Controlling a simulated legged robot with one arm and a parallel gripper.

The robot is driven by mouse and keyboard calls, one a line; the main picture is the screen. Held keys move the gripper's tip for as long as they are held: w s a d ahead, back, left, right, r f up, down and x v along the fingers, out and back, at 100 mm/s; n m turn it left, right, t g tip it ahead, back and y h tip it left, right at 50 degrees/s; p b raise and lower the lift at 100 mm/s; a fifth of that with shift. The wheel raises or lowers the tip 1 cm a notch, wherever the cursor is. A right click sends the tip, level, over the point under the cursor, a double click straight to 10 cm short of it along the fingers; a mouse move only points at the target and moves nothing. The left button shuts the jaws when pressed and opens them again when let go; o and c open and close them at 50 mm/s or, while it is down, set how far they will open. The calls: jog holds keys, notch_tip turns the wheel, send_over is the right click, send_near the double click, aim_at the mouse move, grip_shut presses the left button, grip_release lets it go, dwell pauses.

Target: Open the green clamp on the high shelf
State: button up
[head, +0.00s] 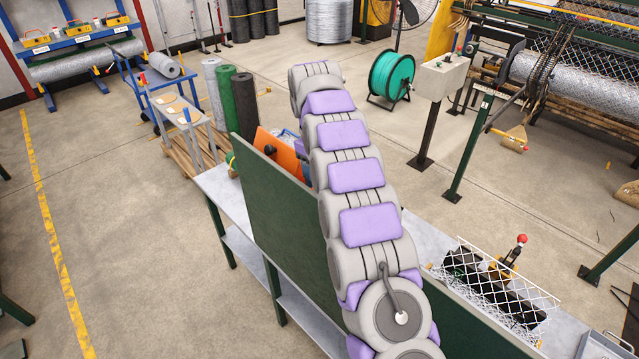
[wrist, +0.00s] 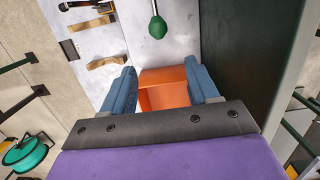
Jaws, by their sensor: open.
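In the wrist view my gripper (wrist: 163,68) has its two blue fingers wide apart. An orange block-like thing (wrist: 165,88) shows between and beyond the fingers; I cannot tell whether they touch it. Beyond it, a green rounded piece (wrist: 157,27) on a thin stem shows against a pale grey surface (wrist: 175,50). It may be the handle of the green clamp, but no full clamp shows. In the head view the arm hides most of the gripper. An orange panel (head: 278,152) with a black knob shows left of the arm.
A dark green upright panel (head: 275,205) stands along the grey bench (head: 225,195). Wire mesh (head: 490,285) and a red-knobbed lever (head: 521,240) are at right. Wooden-handled tools (wrist: 92,25) lie on the pale surface. Floor at left is clear.

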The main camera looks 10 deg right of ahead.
jog(key=shift+w+a+r+p, duration=0.1)
jog(key=shift+w+r+p, duration=0.05)
jog(key=shift+r+p, duration=0.95)
jog(key=shift+w+a+r+p, duration=0.1)
jog(key=shift+r+p, duration=0.7)
jog(key=shift+r, duration=0.5)
jog(key=s+d+r+m, duration=0.2)
jog(key=s+r, duration=0.1)
jog(key=s, duration=0.7)
jog(key=s+d+r+m, duration=0.1)
jog(key=s+r, duration=0.1)
jog(key=s, duration=0.8)
jog(key=s+d+r+m, duration=0.2)
jog(key=s+r, duration=0.1)
jog(key=s, duration=0.8)
jog(key=s+f+m+y, duration=0.1)
jog(key=s+f, duration=0.2)
jog(key=s, duration=0.6)
jog(key=s+f+m, duration=0.1)
jog(key=s+f, duration=0.2)
jog(key=s, duration=0.7)
notch_tip(320, 180, down, 18)
jog(key=b, duration=1.8)
jog(key=shift+d+f+g, duration=0.15)
jog(key=shift+f+g, duration=0.05)
jog(key=shift+g, duration=0.1)
